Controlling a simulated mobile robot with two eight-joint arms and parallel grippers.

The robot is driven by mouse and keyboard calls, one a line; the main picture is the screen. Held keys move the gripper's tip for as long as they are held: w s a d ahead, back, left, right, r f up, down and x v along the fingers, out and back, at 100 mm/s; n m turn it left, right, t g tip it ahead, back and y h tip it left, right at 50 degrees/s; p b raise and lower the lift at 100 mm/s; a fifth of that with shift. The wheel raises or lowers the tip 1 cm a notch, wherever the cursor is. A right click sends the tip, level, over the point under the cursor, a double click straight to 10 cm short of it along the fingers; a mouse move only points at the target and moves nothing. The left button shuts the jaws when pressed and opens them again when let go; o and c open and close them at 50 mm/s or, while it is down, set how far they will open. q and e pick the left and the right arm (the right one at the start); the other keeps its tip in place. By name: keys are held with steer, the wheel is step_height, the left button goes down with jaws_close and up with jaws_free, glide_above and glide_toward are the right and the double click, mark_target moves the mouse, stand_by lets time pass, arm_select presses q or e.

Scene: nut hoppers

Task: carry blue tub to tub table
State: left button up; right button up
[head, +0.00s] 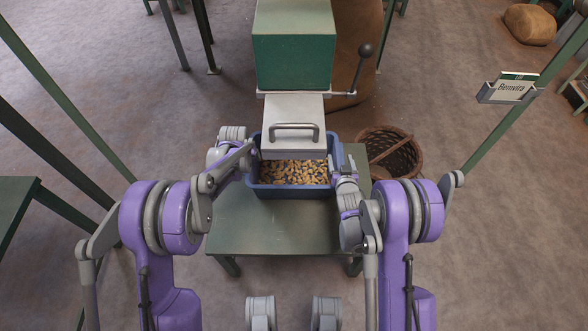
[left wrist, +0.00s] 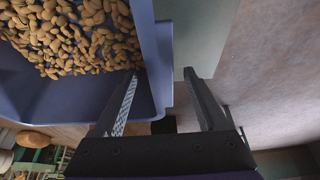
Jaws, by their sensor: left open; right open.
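The blue tub (head: 290,191) stands on a small green table (head: 275,235) below the hopper and holds many brown nuts. In the left wrist view the tub (left wrist: 90,100) shows at the upper left with nuts inside. My left gripper (left wrist: 160,75) is open, one finger on the inner side of the tub's wall and the other outside, the wall between them. In the head view it is at the tub's left side, its fingertips mostly hidden. My right gripper (head: 341,166) is open at the tub's right side; I cannot tell if it touches the rim.
The green hopper (head: 293,60) with a grey handled chute (head: 294,125) overhangs the tub's back, with a lever (head: 360,70) at its right. A wicker basket (head: 392,152) stands on the floor right of the table. Another green table (head: 14,205) is at the left edge. A sign (head: 510,90) hangs at right.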

arm_select(q)
steer(key=shift+w+f, duration=0.25)
steer(key=shift+f, duration=0.35)
arm_select(e)
steer(key=shift+w+f, duration=0.15)
steer(key=shift+w, duration=0.4)
arm_select(q)
jaws_close()
arm_select(e)
jaws_close()
stand_by(0.3)
